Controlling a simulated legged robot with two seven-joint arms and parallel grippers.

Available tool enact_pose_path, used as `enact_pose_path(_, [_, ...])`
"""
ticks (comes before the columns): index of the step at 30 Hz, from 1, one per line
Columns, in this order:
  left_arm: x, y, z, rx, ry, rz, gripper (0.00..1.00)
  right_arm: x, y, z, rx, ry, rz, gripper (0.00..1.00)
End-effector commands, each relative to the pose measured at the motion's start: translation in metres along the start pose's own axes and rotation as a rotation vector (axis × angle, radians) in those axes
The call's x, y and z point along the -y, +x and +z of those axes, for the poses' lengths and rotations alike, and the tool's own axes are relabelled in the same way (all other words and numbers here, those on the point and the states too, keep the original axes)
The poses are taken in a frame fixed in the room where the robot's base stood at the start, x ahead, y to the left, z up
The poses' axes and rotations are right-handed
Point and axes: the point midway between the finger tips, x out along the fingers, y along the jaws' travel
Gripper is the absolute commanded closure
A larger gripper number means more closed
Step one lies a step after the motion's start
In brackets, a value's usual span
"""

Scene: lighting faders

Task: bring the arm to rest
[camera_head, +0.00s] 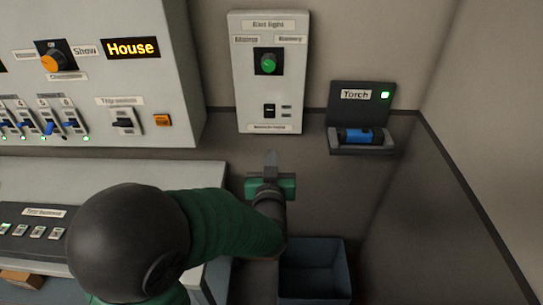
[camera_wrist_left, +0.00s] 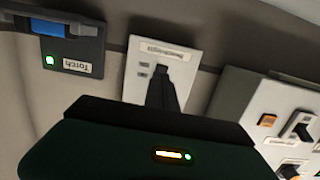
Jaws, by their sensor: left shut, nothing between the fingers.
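My left arm (camera_head: 215,225) comes in from the lower left in the head view, green with dark joints. Its gripper (camera_head: 270,157) is shut and empty, in front of the wall just below the Exit light panel (camera_head: 243,83). In the left wrist view the shut fingers (camera_wrist_left: 163,85) show against the lower part of that panel (camera_wrist_left: 190,65). I cannot tell from these views how far the fingertips are from the wall. My right gripper is in neither view.
A torch (camera_head: 358,136) lies in its wall holder (camera_head: 361,95) to the right. A control cabinet (camera_head: 170,60) with a House display (camera_head: 132,48) and faders stands left, above a sloped desk (camera_head: 120,172). A blue bin (camera_head: 340,270) stands below. The right wall bounds the space.

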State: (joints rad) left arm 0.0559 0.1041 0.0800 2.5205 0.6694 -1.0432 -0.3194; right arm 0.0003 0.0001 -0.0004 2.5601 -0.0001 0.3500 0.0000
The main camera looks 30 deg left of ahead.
Motion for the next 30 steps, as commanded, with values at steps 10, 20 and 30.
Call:
enact_pose_path(10, [-0.024, -0.006, 0.015, 0.126, 0.005, 0.105, 1.00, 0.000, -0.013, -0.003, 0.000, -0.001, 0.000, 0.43])
enact_pose_path(20, [-0.048, -0.146, 0.129, 0.984, 0.267, 0.451, 1.00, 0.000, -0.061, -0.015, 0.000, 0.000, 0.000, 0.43])
enact_pose_path(30, [-0.015, -0.190, 0.146, 1.199, 0.386, 0.434, 1.00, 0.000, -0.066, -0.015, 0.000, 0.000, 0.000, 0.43])
